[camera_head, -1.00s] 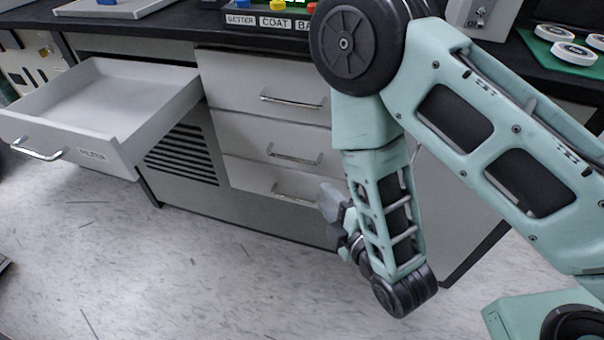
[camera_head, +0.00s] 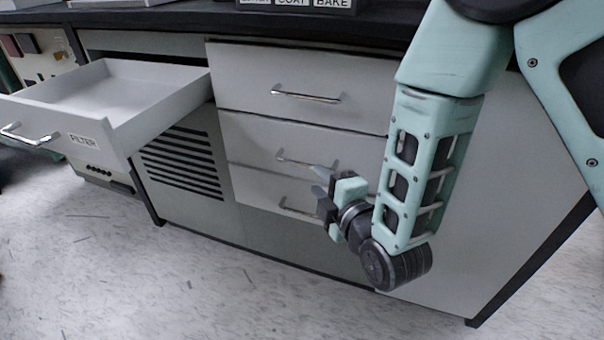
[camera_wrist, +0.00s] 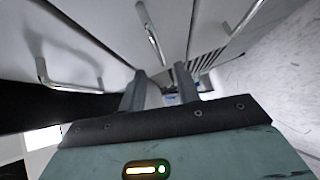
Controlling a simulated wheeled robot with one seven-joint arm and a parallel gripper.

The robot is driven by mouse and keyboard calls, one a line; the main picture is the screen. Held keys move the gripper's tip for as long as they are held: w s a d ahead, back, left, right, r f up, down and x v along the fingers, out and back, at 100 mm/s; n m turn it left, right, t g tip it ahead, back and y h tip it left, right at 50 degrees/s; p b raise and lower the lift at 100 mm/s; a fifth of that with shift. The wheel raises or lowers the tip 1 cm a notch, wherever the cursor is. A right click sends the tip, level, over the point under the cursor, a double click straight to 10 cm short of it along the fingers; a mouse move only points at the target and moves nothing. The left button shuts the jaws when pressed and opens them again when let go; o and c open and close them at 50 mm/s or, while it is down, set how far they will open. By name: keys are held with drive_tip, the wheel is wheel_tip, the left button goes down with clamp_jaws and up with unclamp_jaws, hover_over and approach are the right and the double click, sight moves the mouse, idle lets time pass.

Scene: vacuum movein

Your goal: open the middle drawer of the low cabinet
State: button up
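The low cabinet (camera_head: 345,240) has a stack of three shut white drawers. The middle drawer (camera_head: 253,142) has a silver bar handle (camera_head: 296,160). In the wrist view the middle handle (camera_wrist: 150,35) lies ahead of the fingers, between the two other handles. My gripper (camera_head: 319,180) is in front of the drawers, its fingers near the right end of the middle handle in the head view. In the wrist view my gripper (camera_wrist: 160,85) has its two fingers apart with nothing between them. The handle looks clear of the fingers; the exact distance is hard to tell.
The top drawer handle (camera_head: 306,94) and bottom drawer handle (camera_head: 299,210) sit above and below. A separate drawer labelled FILTER (camera_head: 120,112) stands open at the left. The dark countertop (camera_head: 200,20) overhangs. The floor (camera_head: 130,270) in front is clear.

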sight(304, 166)
drive_tip(key=b+x, duration=0.1)
drive_tip(key=x, duration=0.8)
drive_tip(key=shift+b, duration=0.4)
clamp_jaws()
